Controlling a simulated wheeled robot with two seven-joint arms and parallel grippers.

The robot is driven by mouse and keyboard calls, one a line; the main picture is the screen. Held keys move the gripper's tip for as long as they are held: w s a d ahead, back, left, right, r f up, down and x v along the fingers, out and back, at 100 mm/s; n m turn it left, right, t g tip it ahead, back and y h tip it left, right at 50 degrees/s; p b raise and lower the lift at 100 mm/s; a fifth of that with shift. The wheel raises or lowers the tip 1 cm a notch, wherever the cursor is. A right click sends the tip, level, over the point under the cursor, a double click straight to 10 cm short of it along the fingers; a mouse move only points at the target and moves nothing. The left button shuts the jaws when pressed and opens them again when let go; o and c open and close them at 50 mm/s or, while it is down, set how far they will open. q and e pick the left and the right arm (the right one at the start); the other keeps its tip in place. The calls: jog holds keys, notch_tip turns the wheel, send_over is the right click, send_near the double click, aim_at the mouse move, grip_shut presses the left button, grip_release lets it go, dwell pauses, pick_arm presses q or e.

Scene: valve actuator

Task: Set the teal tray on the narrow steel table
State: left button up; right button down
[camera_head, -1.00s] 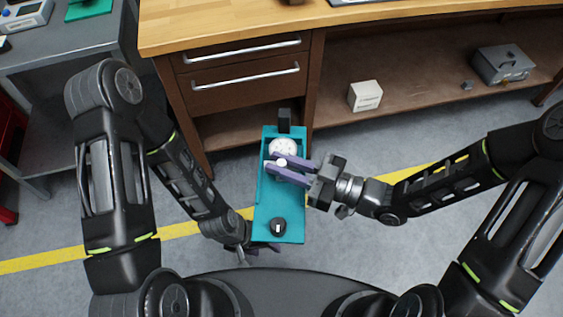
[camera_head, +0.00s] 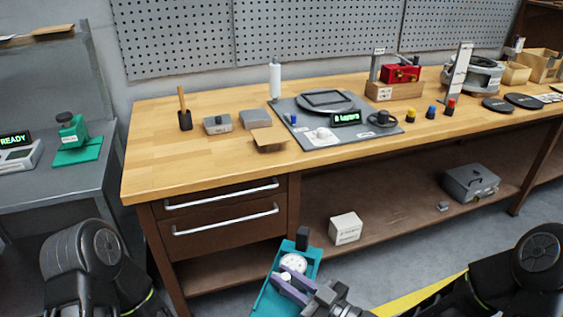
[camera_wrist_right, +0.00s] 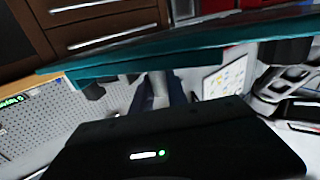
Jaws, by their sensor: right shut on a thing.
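The teal tray (camera_head: 267,300) is at the bottom of the head view, in front of the wooden bench, partly cut off. It carries a white round dial (camera_head: 293,262) and a black block (camera_head: 302,238). My right gripper (camera_head: 281,281) reaches over the tray from the right, its purple fingers shut on a pale part between them, apparently a grip of the tray. In the right wrist view the picture is upside down, and the tray edge (camera_wrist_right: 190,55) crosses above the fingers (camera_wrist_right: 160,92). The narrow steel table (camera_head: 30,185) stands at the left. My left gripper is out of view.
On the steel table are a READY display (camera_head: 17,150) and a green-topped device on a teal base (camera_head: 75,150); its front has bare room. The wooden bench (camera_head: 150,150) holds several tools. A white box (camera_head: 345,228) and grey case (camera_head: 470,183) sit on its lower shelf.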

aim_at(317, 262)
jog(key=w+d+m+t+h, duration=0.1)
jog(key=w+d+h, duration=0.1)
jog(key=w+d+m+t+h, duration=0.2)
jog(key=w+d, duration=0.1)
jog(key=w+d+m+t+h, duration=0.1)
jog(key=w+d, duration=0.2)
jog(key=shift+w+r+m+t+h, duration=0.25)
jog(key=shift+r+m+t+h, duration=0.15)
jog(key=w+d+m+h, duration=0.2)
jog(key=d+m+h, duration=0.1)
jog(key=d+h, duration=0.1)
jog(key=w+d+r+m+t+h, duration=0.1)
jog(key=w+d+m+h, duration=0.1)
jog(key=d, duration=0.5)
jog(key=shift+w+r+m+t+h, duration=0.15)
jog(key=shift+w+m+t+h, duration=0.2)
jog(key=shift+w+h, duration=0.7)
jog(key=shift+s, duration=0.2)
